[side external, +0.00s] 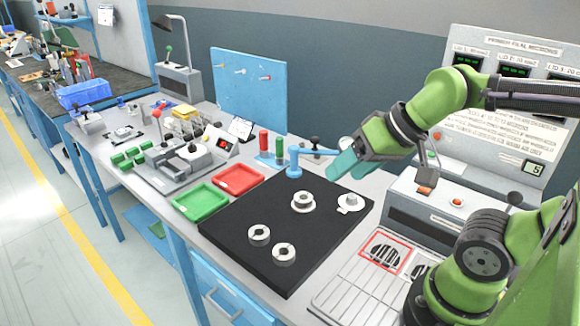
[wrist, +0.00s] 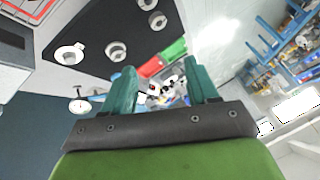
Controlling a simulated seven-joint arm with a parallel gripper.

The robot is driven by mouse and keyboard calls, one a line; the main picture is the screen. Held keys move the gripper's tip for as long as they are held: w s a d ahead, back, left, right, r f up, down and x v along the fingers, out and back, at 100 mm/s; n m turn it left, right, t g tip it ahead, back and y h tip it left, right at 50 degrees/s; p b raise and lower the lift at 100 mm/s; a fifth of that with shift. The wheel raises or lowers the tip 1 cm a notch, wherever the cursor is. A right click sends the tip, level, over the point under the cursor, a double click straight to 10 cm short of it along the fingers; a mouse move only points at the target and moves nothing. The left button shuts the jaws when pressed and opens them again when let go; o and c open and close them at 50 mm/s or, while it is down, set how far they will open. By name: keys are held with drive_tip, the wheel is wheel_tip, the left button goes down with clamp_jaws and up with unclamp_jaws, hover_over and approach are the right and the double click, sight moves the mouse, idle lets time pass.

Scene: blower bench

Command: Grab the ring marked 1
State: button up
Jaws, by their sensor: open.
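Two grey-white rings, a left one (side external: 259,235) and a right one (side external: 284,254), lie near the front of the black mat (side external: 235,228). A third ring (side external: 303,202) sits farther back on a wider pale base. The same rings show at the top of the wrist view, one at the mat's middle (wrist: 116,51) and another (wrist: 157,21) near the top. No number is readable on any ring. My gripper (side external: 342,168) is above the mat's back right part, empty and apart from the rings; its open teal fingers (wrist: 158,82) show in the wrist view.
A white round fixture (side external: 350,203) stands at the mat's right edge. A blue arm-like stand (side external: 294,168) is behind the mat. Green (side external: 200,202) and red (side external: 238,179) trays lie left. A control panel (side external: 490,140) and slotted grille plate (side external: 365,285) are right. The mat's front left is clear.

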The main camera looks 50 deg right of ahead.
drive_tip(key=o, duration=0.3)
drive_tip(key=shift+o, duration=0.2)
drive_tip(key=shift+f, duration=0.1)
drive_tip(key=n+g+h, duration=0.2)
drive_tip(key=n+g, duration=0.2)
drive_tip(key=g, duration=0.3)
hover_over(304, 193)
drive_tip(key=a, duration=0.1)
wheel_tip(304, 193, down, 6)
drive_tip(key=f, duration=1.1)
drive_tip(key=shift+s+a+f, duration=0.2)
drive_tip(key=shift+s+f, duration=0.05)
drive_tip(key=shift+f, duration=0.1)
drive_tip(key=shift+s+f, duration=0.15)
drive_tip(key=shift+f, duration=1.15)
drive_tip(key=shift+s+f, duration=0.1)
drive_tip(key=shift+f, duration=1.2)
